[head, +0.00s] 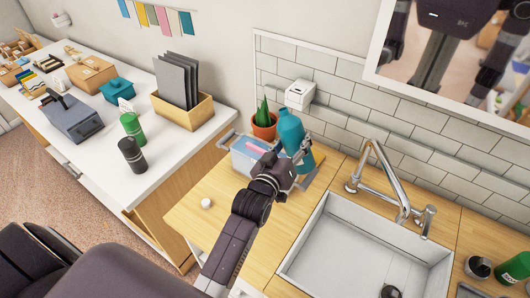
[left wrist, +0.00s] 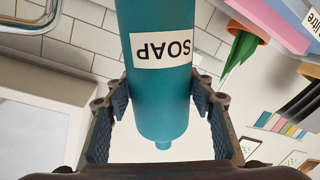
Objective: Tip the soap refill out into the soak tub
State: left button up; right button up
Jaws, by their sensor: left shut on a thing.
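The soap refill is a teal bottle (head: 289,128) with a narrow top, standing about upright in the head view. My left gripper (head: 292,155) is shut on it, at the right side of a pale, see-through tub (head: 241,160) with grey handles, which looks like the soak tub. Something pink shows in the tub; the arm and bottle hide part of it. In the left wrist view, which is upside down, the bottle (left wrist: 160,85) with its SOAP label sits between the fingers (left wrist: 162,98), its nozzle pointing down in the picture. My right gripper is not in view.
A potted plant (head: 264,126) stands just behind the tub, with a white box (head: 300,94) on the wall. A sink (head: 330,238) with a tap (head: 385,180) lies to the right. A small white object (head: 206,203) is on the wooden counter at the left, otherwise clear there.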

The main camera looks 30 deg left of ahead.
aim_at(301, 132)
pick_arm(q)
jog(key=a+m, duration=0.1)
jog(key=a+m+b, duration=0.1)
jog(key=m, duration=0.1)
jog(key=w+a+f+m+t+b, duration=0.1)
jog(key=a, duration=0.1)
jog(key=shift+a, duration=0.1)
jog(key=shift+a+r+m, duration=0.1)
jog(key=shift+a+m, duration=0.05)
jog(key=shift+m, duration=0.25)
jog(key=shift+s+d+r+p, duration=0.25)
jog(key=shift+d+r+p, duration=0.85)
jog(key=shift+p, duration=0.05)
jog(key=shift+d+r, duration=0.1)
jog(key=shift+d, duration=0.2)
jog(key=shift+s+d+r, duration=0.2)
jog(key=shift+d+r, duration=0.5)
jog(key=shift+d, duration=0.15)
jog(key=shift+s+d+r, duration=0.2)
jog(key=shift+d+r, duration=0.5)
jog(key=shift+d, duration=0.1)
